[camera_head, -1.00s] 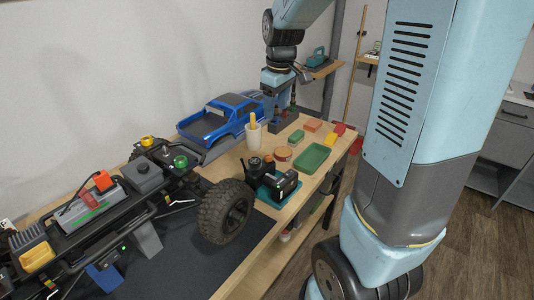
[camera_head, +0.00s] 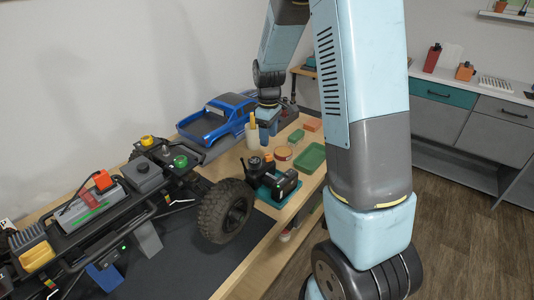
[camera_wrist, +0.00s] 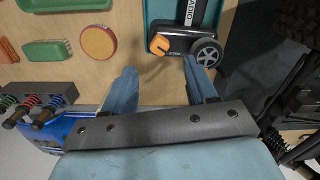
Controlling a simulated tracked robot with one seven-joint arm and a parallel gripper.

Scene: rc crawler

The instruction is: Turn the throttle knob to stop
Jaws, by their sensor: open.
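The black radio controller (camera_head: 275,182) lies in a teal tray (camera_head: 292,197) on the bench, beside the crawler's front wheel. In the wrist view the radio (camera_wrist: 181,41) shows at the top, with an orange knob-like part (camera_wrist: 160,45) at its left and a grey wheel (camera_wrist: 207,53) at its right. I cannot read any stop mark. My gripper (camera_wrist: 159,66) is open and empty; its blue fingers point toward the radio, with the orange part in line with the gap.
The crawler chassis (camera_head: 110,200) with its big tyre (camera_head: 225,211) stands left of the radio.

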